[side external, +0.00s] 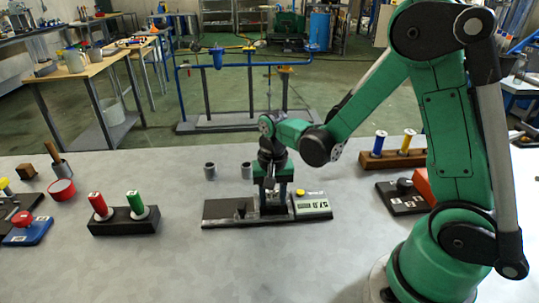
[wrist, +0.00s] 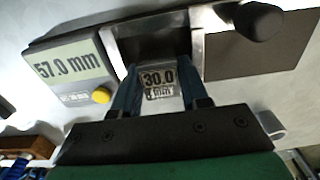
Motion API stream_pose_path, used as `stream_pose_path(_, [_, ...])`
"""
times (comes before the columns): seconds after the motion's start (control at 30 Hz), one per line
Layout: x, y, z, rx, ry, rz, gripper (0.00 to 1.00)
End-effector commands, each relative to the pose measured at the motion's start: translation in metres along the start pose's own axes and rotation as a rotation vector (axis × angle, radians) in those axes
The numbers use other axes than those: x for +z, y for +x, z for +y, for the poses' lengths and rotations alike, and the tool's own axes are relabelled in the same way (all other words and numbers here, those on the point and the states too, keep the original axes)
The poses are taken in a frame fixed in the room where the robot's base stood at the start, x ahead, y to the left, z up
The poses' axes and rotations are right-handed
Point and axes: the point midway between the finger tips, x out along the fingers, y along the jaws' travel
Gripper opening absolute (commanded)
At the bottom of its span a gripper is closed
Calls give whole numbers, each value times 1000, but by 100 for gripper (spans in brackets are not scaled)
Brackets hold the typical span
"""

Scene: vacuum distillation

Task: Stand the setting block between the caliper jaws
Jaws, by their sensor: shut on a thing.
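The caliper lies on the table, its display (side external: 312,207) at its right end in the side view. In the wrist view the display (wrist: 68,67) reads 57.0 mm beside a yellow button (wrist: 101,95). Two pale metal jaws, one (wrist: 111,48) by the display and one (wrist: 207,22) by the black knob, stand apart with a dark gap between them. My gripper (wrist: 160,85) is shut on the setting block (wrist: 158,78), marked 30.0 mm, at the near side of this gap. My gripper (side external: 272,190) is low over the caliper. I cannot tell whether the block touches the base.
Two grey cups (side external: 210,171) (side external: 246,170) stand behind the caliper. A black holder (side external: 124,222) with red and green handled pieces is to the left. A wooden rack (side external: 394,160) and a dark device (side external: 401,197) are at the right. The table in front is clear.

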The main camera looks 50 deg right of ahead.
Motion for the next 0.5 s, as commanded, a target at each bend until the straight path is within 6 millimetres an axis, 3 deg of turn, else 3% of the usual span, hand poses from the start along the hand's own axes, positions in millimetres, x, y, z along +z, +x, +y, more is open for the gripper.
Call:
stream_pose_path(0.43, [0, 6, 0, 0, 0, 0, 0])
stream_pose_path(0.47, [0, 6, 0, 0, 0, 0, 45])
stream_pose_path(0.5, [0, 5, 0, 0, 0, 0, 56])
